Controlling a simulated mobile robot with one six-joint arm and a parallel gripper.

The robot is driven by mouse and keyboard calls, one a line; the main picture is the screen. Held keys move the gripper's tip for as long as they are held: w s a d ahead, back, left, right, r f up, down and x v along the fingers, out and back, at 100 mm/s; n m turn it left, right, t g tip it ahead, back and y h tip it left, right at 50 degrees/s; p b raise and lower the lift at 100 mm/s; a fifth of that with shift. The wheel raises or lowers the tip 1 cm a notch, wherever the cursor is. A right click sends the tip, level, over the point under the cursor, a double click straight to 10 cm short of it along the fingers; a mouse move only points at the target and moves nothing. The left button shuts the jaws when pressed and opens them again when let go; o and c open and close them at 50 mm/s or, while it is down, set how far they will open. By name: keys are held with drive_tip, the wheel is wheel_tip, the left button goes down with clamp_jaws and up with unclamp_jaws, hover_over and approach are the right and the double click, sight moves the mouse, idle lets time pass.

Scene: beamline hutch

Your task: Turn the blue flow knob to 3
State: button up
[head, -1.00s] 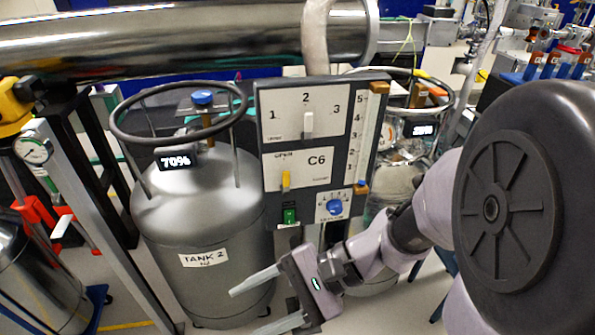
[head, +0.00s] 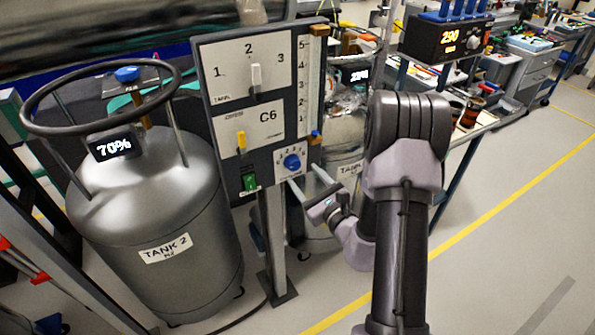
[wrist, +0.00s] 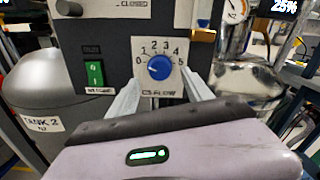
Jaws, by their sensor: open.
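The blue flow knob (head: 292,162) sits on a white dial plate at the lower right of the grey control panel (head: 203,72). In the wrist view the knob (wrist: 160,67) is centred under a printed scale from 0 to 5, with "C6 FLOW" below. I cannot tell clearly which number its pointer marks. My gripper (head: 304,176) is open and empty, just in front of and slightly below the knob. In the wrist view its two fingers (wrist: 160,90) reach up on the left and right below the knob, apart from it as far as I can tell.
A green switch (wrist: 95,73) is close left of the dial. The panel also carries a yellow lever (head: 241,143), a white slider (head: 256,78) and a vertical scale. Tank 2 (head: 150,205) stands left, another tank (head: 345,140) behind. Floor at right is clear.

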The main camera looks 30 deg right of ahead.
sight(296, 166)
drive_tip(key=w, duration=0.4)
drive_tip(key=shift+w+a, duration=0.15)
drive_tip(key=shift+w, duration=0.2)
drive_tip(key=shift+c, duration=0.5)
clamp_jaws()
